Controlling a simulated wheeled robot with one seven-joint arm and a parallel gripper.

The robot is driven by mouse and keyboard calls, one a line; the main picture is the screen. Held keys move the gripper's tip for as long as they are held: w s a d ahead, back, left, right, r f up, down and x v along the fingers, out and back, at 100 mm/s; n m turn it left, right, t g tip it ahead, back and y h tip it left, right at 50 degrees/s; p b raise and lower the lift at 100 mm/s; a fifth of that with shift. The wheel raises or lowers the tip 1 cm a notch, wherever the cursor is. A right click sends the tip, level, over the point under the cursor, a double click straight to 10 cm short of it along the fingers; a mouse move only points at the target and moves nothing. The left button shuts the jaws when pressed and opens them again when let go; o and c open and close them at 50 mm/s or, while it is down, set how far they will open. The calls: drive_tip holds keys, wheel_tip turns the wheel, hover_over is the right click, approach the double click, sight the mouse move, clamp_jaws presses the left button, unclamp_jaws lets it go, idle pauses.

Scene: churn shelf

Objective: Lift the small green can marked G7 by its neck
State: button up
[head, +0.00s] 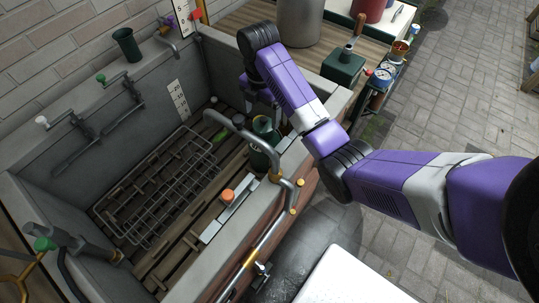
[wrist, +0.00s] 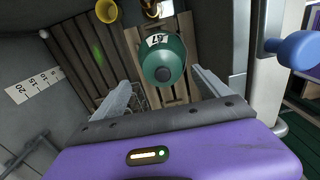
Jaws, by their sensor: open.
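A small green can (wrist: 162,60) with a dark round top and a white label stands on wooden slats in the wrist view. The label shows a 7; its other character is hard to read. My gripper (wrist: 160,78) is open, with one finger on each side of the can's near end and a gap to both. In the head view a green can (head: 264,126) stands in the stone trough, partly hidden by a grey pipe. My gripper (head: 262,98) is over the trough beside it, its fingers mostly hidden by my arm.
A wire rack (head: 160,185) lies on the trough's slats. The curved grey pipe (head: 240,128) passes close to the can. An orange-topped item (head: 227,196) stands nearer. The wrist view shows a blue knob (wrist: 298,50) at right and a yellow cup-like thing (wrist: 107,11) beyond the can.

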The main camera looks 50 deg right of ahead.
sight(264, 127)
drive_tip(key=shift+f, duration=0.95)
drive_tip(key=f, duration=0.2)
drive_tip(key=f+p, duration=0.1)
drive_tip(key=f, duration=0.1)
drive_tip(key=shift+s+d, duration=0.15)
drive_tip(key=shift+s, duration=0.15)
drive_tip(key=shift+f, duration=0.7)
drive_tip(key=shift+w+r, duration=0.1)
clamp_jaws()
